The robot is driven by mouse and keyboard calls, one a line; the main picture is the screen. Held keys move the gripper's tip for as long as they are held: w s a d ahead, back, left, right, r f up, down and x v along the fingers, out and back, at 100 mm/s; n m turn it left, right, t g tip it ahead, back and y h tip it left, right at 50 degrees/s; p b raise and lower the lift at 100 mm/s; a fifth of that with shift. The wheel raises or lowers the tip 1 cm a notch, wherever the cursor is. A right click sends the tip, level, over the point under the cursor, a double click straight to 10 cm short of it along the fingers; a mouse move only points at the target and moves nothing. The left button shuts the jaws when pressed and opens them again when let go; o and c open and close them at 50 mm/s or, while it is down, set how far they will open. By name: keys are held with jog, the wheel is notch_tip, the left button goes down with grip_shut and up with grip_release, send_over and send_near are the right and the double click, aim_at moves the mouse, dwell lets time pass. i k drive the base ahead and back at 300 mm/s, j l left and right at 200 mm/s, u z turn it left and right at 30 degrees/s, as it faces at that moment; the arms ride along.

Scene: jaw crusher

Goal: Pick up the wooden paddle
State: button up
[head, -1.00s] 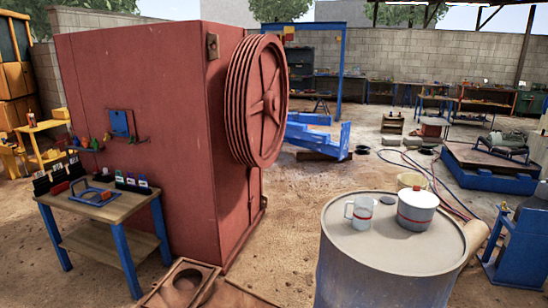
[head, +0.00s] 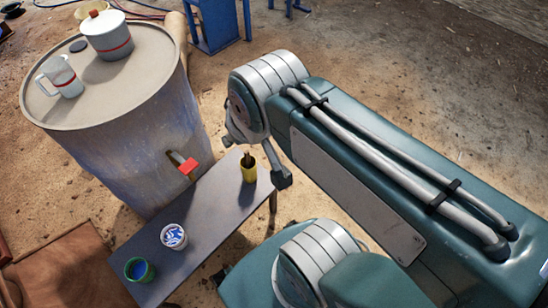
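A short brown wooden piece, apparently the wooden paddle (head: 248,158), stands upright in a small yellow cup (head: 249,175) at the far right end of a low dark bench (head: 205,208). My gripper (head: 257,161) is above that end of the bench, partly hidden by my own arm. Its two fingers look spread, one to the left of the paddle and one to the right, with nothing seen held. I cannot tell how high the fingers are above the cup or whether they touch the paddle.
A large drum (head: 105,125) stands against the bench's back side, with a red-ended fitting (head: 188,166) jutting out. On its top are a mug (head: 60,78) and a lidded pot (head: 105,37). A blue-and-white can (head: 174,236) and a green can (head: 139,270) share the bench.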

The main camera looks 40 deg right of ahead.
aim_at(247, 153)
jog(key=z, duration=0.5)
jog(key=j+u, duration=0.2)
jog(key=u, duration=1.2)
jog(key=z, duration=1.5)
jog(key=i+l+u, duration=0.25)
jog(key=l+u, duration=0.25)
jog(key=i+l+u, duration=0.25)
jog(key=l, duration=0.15)
jog(key=l+u, duration=0.25)
jog(key=l, duration=0.1)
